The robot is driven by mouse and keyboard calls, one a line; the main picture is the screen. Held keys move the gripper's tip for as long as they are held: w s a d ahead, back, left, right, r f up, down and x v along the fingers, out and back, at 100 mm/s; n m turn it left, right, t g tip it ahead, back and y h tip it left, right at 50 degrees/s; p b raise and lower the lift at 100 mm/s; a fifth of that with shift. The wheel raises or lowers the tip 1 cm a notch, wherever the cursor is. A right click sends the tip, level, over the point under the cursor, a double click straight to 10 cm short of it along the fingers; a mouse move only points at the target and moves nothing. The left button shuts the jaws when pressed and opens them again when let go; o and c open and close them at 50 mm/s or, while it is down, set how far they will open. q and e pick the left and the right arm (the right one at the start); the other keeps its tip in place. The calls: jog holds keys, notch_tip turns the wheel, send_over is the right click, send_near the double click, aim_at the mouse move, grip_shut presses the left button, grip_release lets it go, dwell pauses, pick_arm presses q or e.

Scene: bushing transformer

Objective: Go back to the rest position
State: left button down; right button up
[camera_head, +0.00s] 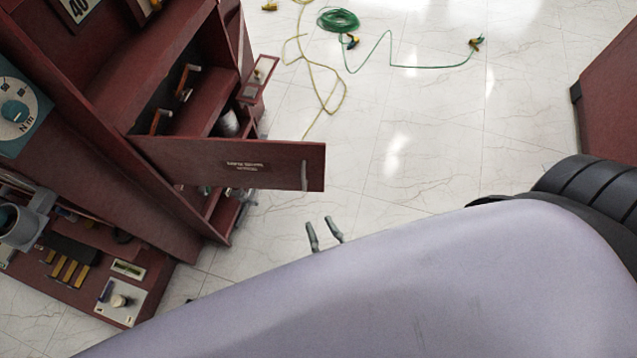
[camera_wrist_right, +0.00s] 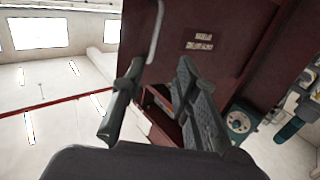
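My right gripper (camera_head: 323,235) shows in the head view as two grey fingertips just beyond my pale arm link, which hides the rest of it. The fingertips are apart, with floor between them. In the right wrist view the gripper (camera_wrist_right: 155,100) has its two fingers spread with nothing between them. A dark red cabinet door (camera_head: 270,165) stands swung open, a little above the fingertips in the head view and apart from them. The door (camera_wrist_right: 225,30) also shows beyond the fingers in the right wrist view. My left gripper is not in view.
The dark red cabinet (camera_head: 140,70) fills the left side, with a shelf of small parts (camera_head: 95,260) low down. A green hose (camera_head: 338,20) and a yellow cable (camera_head: 320,85) lie on the tiled floor. Another red unit (camera_head: 612,90) stands at the right. The middle floor is clear.

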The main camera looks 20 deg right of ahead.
dwell(0.5)
jog(key=s+f+n+g+y, duration=0.15)
jog(key=f+g, duration=0.25)
jog(key=f, duration=0.6)
jog(key=s+f+n+g+y, duration=0.1)
jog(key=s+f+g, duration=0.2)
jog(key=f, duration=0.8)
jog(key=s+d+f+g+h, duration=0.3)
jog(key=s+d+f+g, duration=0.7)
jog(key=s+d+f, duration=0.3)
notch_tip(320, 180, down, 3)
jog(key=shift+s+r, duration=0.1)
jog(key=shift+s, duration=0.65)
jog(key=shift+w, duration=0.1)
